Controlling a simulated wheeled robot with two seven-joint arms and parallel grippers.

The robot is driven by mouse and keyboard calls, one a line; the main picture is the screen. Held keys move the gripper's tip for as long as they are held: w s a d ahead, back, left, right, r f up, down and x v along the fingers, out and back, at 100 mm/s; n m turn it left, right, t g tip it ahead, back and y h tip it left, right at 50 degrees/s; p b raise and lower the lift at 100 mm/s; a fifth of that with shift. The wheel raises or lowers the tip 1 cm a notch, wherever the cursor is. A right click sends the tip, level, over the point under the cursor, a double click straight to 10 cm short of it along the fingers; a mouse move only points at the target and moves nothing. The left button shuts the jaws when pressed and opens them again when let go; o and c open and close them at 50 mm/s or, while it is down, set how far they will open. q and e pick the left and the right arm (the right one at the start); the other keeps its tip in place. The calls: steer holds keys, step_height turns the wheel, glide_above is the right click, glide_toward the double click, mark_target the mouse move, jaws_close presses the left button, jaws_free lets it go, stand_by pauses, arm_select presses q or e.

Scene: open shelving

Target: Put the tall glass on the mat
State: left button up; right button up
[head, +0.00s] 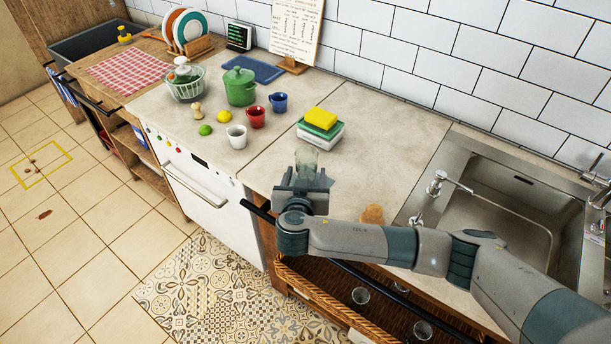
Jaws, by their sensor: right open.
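A clear, greenish tall glass (307,159) stands on the counter near its front edge, to the left of the sink. My right gripper (304,176) is open and sits low at the glass, one finger to each side. The gripper hides the lower part of the glass, so I cannot tell whether the fingers touch it. A flat blue mat (264,71) lies at the back of the counter, behind the green pot. A red checked cloth (128,70) lies on the wooden counter at the far left. My left gripper is out of view.
A stack of sponges and a container (320,127) stands just behind the glass. A green pot (239,88), a red cup (256,117), a blue cup (279,102) and a white cup (237,137) stand left. The sink (500,228) is at right.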

steer(key=shift+r, duration=0.2)
steer(key=shift+s+f, duration=0.1)
steer(key=shift+s, duration=0.15)
steer(key=shift+s+a, duration=0.1)
steer(key=shift+s, duration=0.25)
steer(key=d+b+v, duration=0.1)
steer(key=b+v, duration=0.1)
steer(key=v, duration=0.8)
steer(key=shift+s+a+r+b, duration=0.3)
steer(key=shift+s+a+r, duration=0.05)
steer(key=shift+a+r, duration=0.15)
steer(key=shift+f, duration=0.15)
